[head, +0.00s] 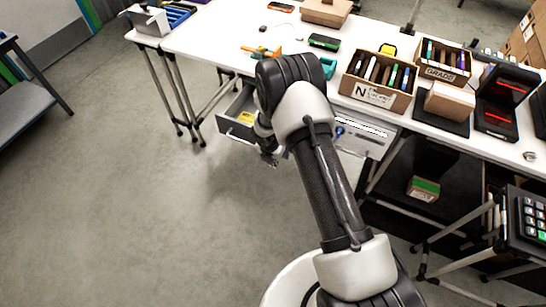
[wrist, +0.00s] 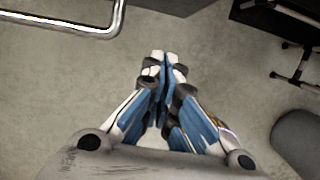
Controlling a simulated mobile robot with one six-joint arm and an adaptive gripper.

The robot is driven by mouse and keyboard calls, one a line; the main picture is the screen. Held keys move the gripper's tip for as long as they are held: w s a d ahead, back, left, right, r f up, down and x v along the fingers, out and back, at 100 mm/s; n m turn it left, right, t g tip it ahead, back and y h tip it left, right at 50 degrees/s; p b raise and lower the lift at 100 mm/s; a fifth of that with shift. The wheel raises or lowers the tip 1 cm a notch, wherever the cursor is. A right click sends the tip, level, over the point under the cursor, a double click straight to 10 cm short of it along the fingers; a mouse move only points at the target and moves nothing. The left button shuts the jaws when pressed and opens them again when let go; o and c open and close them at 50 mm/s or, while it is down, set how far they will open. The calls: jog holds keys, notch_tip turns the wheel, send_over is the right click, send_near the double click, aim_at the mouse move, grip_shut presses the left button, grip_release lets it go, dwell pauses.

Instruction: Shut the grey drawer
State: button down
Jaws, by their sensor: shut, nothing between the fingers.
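The grey drawer (head: 237,130) stands pulled out under the front edge of the white table in the head view, with a yellow item (head: 245,118) inside. My arm hides its right part. My gripper (head: 270,160) hangs at the drawer's front right, low over the floor; whether it touches the drawer cannot be told. In the wrist view my gripper (wrist: 165,56) has its fingers together with nothing between them, above bare floor.
The white table (head: 205,40) carries cartons, including an open box (head: 375,95) marked N. A grey unit (head: 365,130) is right of my arm. A shiny bar (wrist: 60,30) crosses the wrist view's upper left. Floor left of the drawer is clear.

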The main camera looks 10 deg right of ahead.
jog(key=shift+w+d+f, duration=0.1)
jog(key=shift+w+d, duration=0.55)
jog(key=shift+w, duration=0.2)
jog(key=shift+w+d+f, duration=0.1)
jog(key=shift+w+d, duration=0.5)
jog(key=shift+w, duration=0.2)
